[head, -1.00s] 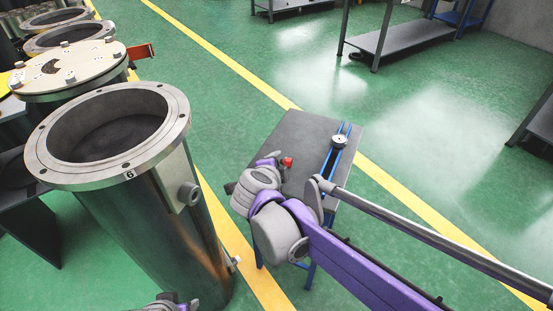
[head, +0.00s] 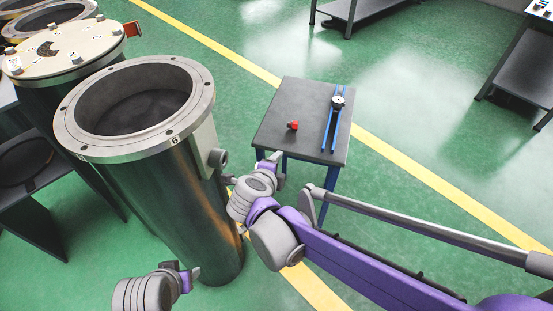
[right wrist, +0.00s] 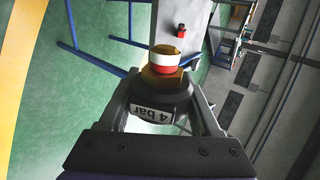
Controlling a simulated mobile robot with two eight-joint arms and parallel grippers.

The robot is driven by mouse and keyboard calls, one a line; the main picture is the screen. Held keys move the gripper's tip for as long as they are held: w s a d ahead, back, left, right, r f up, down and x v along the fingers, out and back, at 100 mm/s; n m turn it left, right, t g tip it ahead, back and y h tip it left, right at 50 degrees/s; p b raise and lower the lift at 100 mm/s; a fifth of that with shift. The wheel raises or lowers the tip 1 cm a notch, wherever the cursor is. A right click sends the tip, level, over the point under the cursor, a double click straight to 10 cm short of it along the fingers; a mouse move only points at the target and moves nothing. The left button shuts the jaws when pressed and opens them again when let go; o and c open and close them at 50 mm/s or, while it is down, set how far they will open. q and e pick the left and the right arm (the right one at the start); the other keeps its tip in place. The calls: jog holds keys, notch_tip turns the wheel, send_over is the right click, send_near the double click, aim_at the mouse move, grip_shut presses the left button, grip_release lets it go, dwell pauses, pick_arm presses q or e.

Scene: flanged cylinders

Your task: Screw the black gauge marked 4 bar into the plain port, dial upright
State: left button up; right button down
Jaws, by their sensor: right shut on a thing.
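The black gauge (right wrist: 160,105) with a label reading "4 bar" is between the fingers of my right gripper (right wrist: 162,112), which is shut on it. The label reads upside down in the right wrist view. Its brass hex fitting (right wrist: 160,82) and a white and red band (right wrist: 166,60) point away from the wrist. In the head view my right gripper (head: 268,162) is between the steel cylinder marked 6 (head: 180,205) and the small table; the gauge is hard to make out there. A round side port (head: 217,158) sticks out of that cylinder, left of the gripper. My left gripper (head: 190,272) is low in front of the cylinder; its jaw gap is unclear.
A small dark table (head: 300,105) holds a red piece (head: 293,126) and a round-faced item (head: 338,102) on blue rails (head: 328,130). A lidded cylinder (head: 60,50) stands behind left.

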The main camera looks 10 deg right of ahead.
jog(key=shift+s+a+f, duration=0.1)
jog(key=shift+s+a, duration=0.1)
jog(key=shift+a, duration=0.05)
jog(key=shift+w+a, duration=0.4)
jog(key=shift+a, duration=0.2)
jog(key=a, duration=0.1)
jog(key=w+a, duration=0.1)
jog(key=a, duration=0.1)
jog(key=w+a, duration=0.1)
jog(key=shift+a, duration=0.3)
dwell(0.8)
jog(key=shift+w+a+b, duration=0.25)
jog(key=shift+w+a, duration=0.05)
jog(key=shift+a, duration=0.4)
jog(key=shift+w+a+b, duration=0.25)
jog(key=shift+w+a, duration=0.05)
jog(key=shift+a, duration=0.4)
dwell(1.2)
grip_release()
jog(key=shift+f+b, duration=0.3)
jog(key=shift+f, duration=0.05)
jog(key=shift+r, duration=0.1)
dwell(0.5)
